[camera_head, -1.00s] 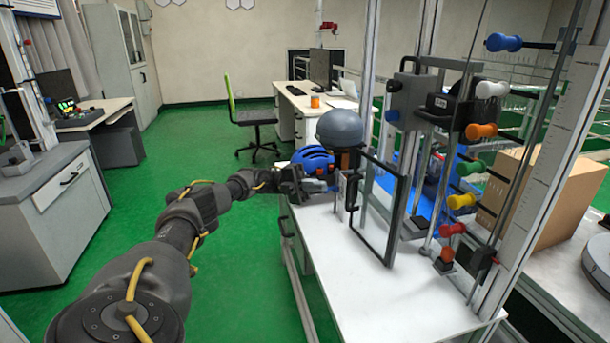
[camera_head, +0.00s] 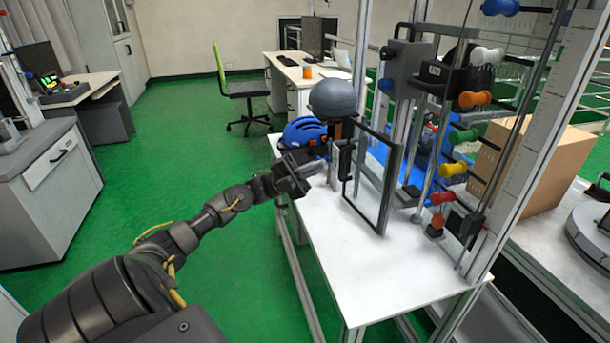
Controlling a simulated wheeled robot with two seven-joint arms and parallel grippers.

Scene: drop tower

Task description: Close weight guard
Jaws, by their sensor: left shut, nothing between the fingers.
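The weight guard (camera_head: 384,205) is a clear panel in a dark frame. It stands upright on the white table of the drop tower and is turned out toward the left, at an angle to the tower. Its black handle (camera_head: 345,160) is on the left edge of the frame. My left gripper (camera_head: 312,172) is shut and empty, a little left of the handle; whether it touches anything there I cannot tell. My right gripper is not in view.
A grey dome (camera_head: 332,98) on a head form and a blue helmet (camera_head: 302,131) stand behind the guard. Coloured knobs (camera_head: 452,169) line the tower at right. A cardboard box (camera_head: 540,165) is further right. The white tabletop (camera_head: 375,270) is clear in front.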

